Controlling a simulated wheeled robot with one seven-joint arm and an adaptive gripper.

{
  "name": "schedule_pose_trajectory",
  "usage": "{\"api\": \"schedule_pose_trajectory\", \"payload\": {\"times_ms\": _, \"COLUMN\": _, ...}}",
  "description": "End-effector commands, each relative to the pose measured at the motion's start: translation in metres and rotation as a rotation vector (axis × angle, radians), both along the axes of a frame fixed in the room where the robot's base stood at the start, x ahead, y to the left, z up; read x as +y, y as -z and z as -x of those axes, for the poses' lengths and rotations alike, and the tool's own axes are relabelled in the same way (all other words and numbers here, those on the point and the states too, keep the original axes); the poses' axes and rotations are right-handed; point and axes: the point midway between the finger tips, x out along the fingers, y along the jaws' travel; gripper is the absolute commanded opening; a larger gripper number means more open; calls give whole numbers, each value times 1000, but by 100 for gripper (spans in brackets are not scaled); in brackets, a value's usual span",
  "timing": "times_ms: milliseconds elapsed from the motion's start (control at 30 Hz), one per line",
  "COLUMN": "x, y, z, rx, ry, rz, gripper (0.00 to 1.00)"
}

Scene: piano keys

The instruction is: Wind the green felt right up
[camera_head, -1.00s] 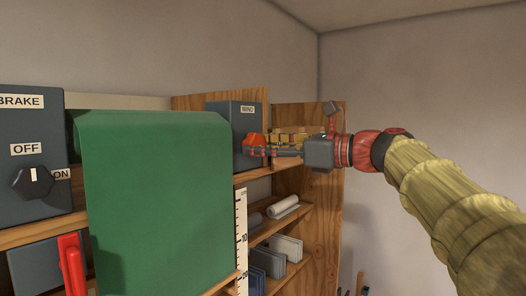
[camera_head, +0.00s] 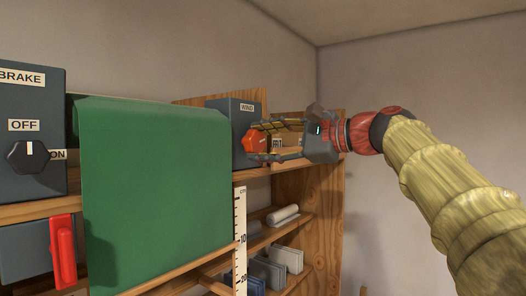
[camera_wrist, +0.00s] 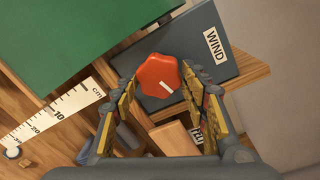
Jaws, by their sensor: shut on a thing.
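The green felt (camera_head: 155,190) hangs over the front of the shelf. The felt also shows at the top left of the wrist view (camera_wrist: 70,40). The orange WIND knob (camera_wrist: 159,76) sticks out of the grey WIND box (camera_head: 232,118), its white line pointing to the lower right in the wrist view. My gripper (camera_head: 258,142) is shut on the knob, with one finger on each side of it. The rear of the knob is hidden.
Rolls (camera_head: 283,215) and grey slabs (camera_head: 285,258) sit on shelves under my gripper.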

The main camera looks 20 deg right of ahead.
Motion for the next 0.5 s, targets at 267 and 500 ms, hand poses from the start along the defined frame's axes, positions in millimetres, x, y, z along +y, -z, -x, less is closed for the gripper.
{"api": "schedule_pose_trajectory", "payload": {"times_ms": 267, "x": 0, "y": 2, "z": 0, "rx": -155, "ry": -1, "rz": 213, "gripper": 19}}
{"api": "schedule_pose_trajectory", "payload": {"times_ms": 500, "x": 1, "y": 2, "z": 0, "rx": -289, "ry": -1, "rz": 398, "gripper": 19}}
